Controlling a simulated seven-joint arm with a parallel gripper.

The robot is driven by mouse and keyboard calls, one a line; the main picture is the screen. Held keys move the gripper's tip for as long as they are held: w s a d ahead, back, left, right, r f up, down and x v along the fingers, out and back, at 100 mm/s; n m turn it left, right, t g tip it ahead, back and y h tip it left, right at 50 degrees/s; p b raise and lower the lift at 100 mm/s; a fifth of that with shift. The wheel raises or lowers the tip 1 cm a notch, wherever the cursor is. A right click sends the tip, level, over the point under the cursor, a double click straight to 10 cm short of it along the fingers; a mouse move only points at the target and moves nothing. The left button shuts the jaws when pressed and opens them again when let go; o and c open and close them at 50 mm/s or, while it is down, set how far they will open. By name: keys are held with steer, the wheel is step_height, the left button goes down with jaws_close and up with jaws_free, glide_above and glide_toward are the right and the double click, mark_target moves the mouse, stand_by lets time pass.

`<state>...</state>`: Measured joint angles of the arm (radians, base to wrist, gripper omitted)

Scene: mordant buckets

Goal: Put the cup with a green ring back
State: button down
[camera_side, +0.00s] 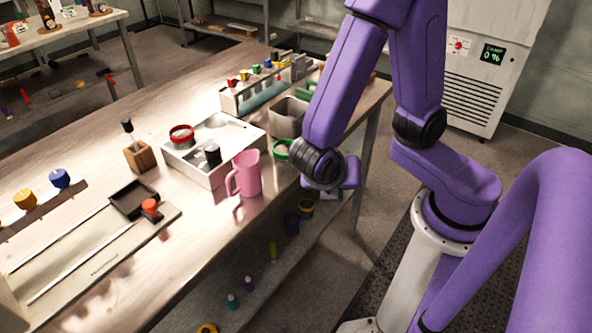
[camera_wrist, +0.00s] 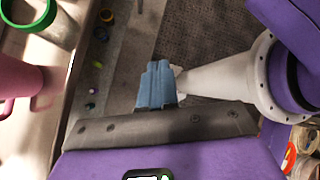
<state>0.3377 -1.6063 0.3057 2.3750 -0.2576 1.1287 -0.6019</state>
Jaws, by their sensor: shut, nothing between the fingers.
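The cup with a green ring (camera_side: 283,150) stands on the table near its front edge, just behind the pink jug and left of my wrist. Its green rim also shows in the top left corner of the wrist view (camera_wrist: 42,30), cut off by the frame. My gripper (camera_wrist: 156,68) has its blue fingers together with nothing between them. It is out past the table's front edge, apart from the cup, and points down over the floor and lower shelf. In the side view my wrist hides most of the fingers.
The pink jug (camera_side: 248,173) stands close to the cup. A white tray (camera_side: 204,180) behind it holds a red-ringed cup (camera_side: 181,134) and a black object (camera_side: 212,154). A grey bin (camera_side: 288,116) and a rack of coloured-topped bottles (camera_side: 257,97) stand farther back.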

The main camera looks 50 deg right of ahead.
mark_target(283, 162)
steer(key=w+a+f+n+t+h, duration=0.1)
steer(key=a+f+n+t+h, duration=0.3)
steer(key=n, duration=0.6)
steer(key=w+a+f+n+t+h, duration=0.25)
steer(key=n+t, duration=0.25)
steer(key=n, duration=0.4)
steer(key=w+d+r, duration=0.1)
steer(key=w+d, duration=0.7)
steer(key=shift+w+d, duration=0.35)
steer(key=shift+w, duration=0.05)
steer(key=shift+h, duration=0.25)
steer(key=shift+w+d, duration=0.2)
steer(key=shift+w, duration=0.95)
steer(key=shift+w+d, duration=0.2)
steer(key=shift+w, duration=0.95)
steer(key=shift+s, duration=0.1)
